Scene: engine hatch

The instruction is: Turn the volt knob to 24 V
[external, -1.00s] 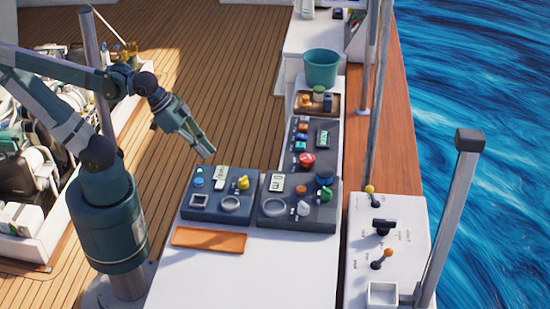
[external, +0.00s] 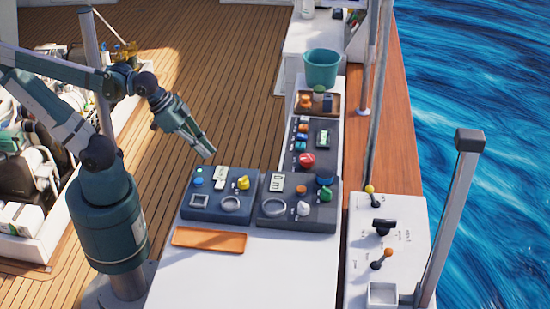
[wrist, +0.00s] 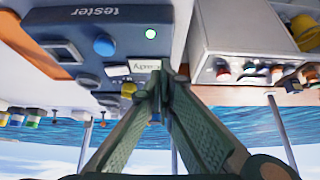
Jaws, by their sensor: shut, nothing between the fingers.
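The knob labels are too small to read, so I cannot tell which knob is the volt knob or its setting. The left dark panel (external: 218,209) carries a yellow knob (external: 243,182). The right dark panel (external: 325,226) has a white knob (external: 303,208), a green knob (external: 326,195) and an orange knob (external: 301,188). My gripper (external: 208,153) is shut and empty in the air near the back edge of the left panel, apart from every knob. In the wrist view my gripper (wrist: 163,84) has its fingers together, with a yellow knob (wrist: 128,88) beside the fingertips.
A panel behind carries a red knob (external: 307,160). An orange tray (external: 208,240) lies in front of the left panel. A teal bucket (external: 321,68) stands at the back. The wrist view shows an upside-down "tester" label (wrist: 82,12) and a blue button (wrist: 104,45).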

